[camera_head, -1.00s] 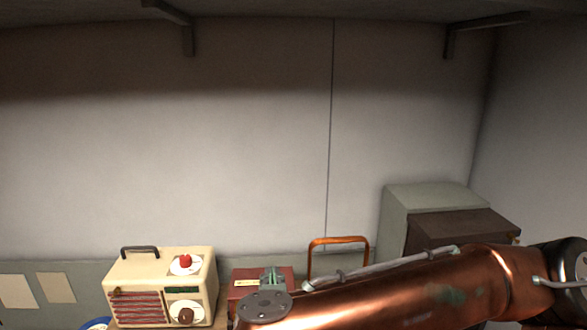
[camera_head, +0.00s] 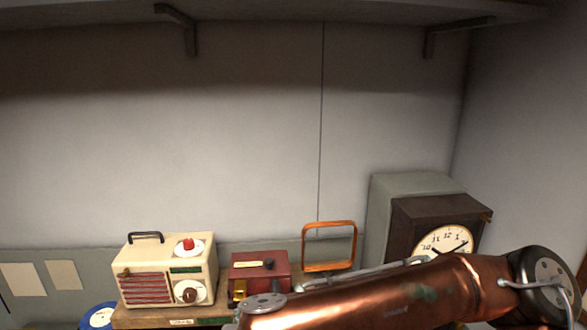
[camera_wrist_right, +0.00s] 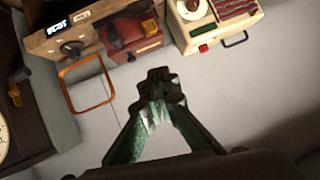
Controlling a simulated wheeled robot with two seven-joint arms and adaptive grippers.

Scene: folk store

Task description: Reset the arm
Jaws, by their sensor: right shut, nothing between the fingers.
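My right arm (camera_head: 400,295) comes in from the right in the head view and crosses the lower right, a copper-coloured link in front of the shelf items. Its gripper is not visible there. In the right wrist view my right gripper (camera_wrist_right: 160,84) is shut with its fingertips together and nothing between them. It appears against the pale wall, apart from the radio and the red box. My left gripper is in neither view.
A cream radio (camera_head: 165,272), a red box (camera_head: 259,270) and an orange frame (camera_head: 329,246) stand in a row. A dark clock (camera_head: 437,226) stands at right beside a grey box (camera_head: 385,205). A blue disc (camera_head: 98,316) is at lower left. A shelf (camera_head: 300,12) overhangs; the wall between is bare.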

